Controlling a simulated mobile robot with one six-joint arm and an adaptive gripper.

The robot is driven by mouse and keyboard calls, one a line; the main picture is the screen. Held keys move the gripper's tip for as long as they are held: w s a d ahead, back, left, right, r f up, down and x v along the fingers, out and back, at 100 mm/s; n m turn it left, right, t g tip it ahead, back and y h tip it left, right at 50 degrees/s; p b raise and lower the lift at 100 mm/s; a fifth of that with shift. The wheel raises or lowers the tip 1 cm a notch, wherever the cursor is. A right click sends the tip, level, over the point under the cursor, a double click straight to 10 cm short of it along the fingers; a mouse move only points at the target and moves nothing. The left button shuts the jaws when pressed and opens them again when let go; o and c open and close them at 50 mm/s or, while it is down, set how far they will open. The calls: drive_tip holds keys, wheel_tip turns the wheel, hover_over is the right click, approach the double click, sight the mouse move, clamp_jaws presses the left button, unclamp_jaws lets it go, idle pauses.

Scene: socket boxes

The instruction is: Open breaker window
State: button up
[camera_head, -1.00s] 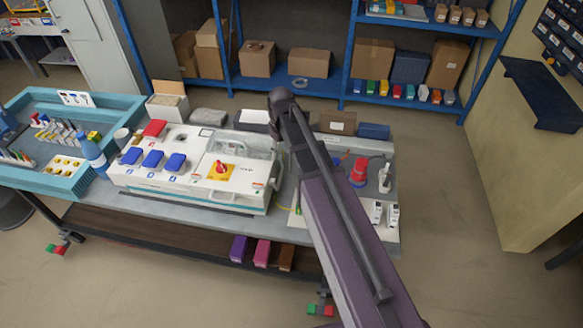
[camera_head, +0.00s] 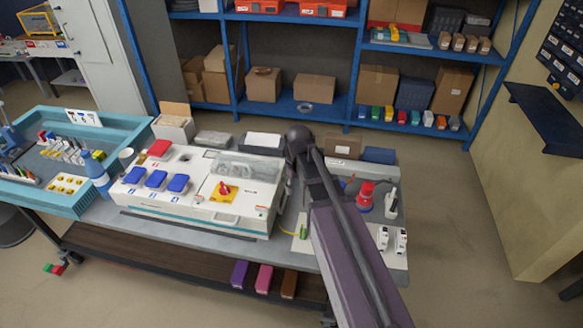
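A white socket box (camera_head: 195,208) stands on the grey bench. Its clear breaker window (camera_head: 247,167) is at the top right of the box, above a yellow plate with a red rotary switch (camera_head: 224,188). The window looks raised or bulging, but I cannot tell whether it is shut or ajar. My arm reaches up from the lower right to a dark joint just right of the window. Dark parts of my arm's end (camera_head: 290,172) hang beside the box's right edge. My gripper's fingers cannot be made out there, nor whether they touch the window.
Three blue socket covers (camera_head: 156,179) and a red one (camera_head: 159,148) are on the box's left part. A teal tray (camera_head: 60,200) and blue bottle (camera_head: 97,172) stand left. Small boxes line the bench's back.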

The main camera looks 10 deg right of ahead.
drive_tip(key=s+d+m, duration=0.4)
drive_tip(key=s+d, duration=0.1)
drive_tip(key=s, duration=0.5)
drive_tip(key=shift+d+f+m+t, duration=0.2)
drive_tip(key=shift+d+m+t, duration=0.1)
drive_tip(key=shift+c, duration=0.2)
clamp_jaws()
drive_tip(key=shift+s, duration=0.1)
drive_tip(key=shift+s, duration=0.1)
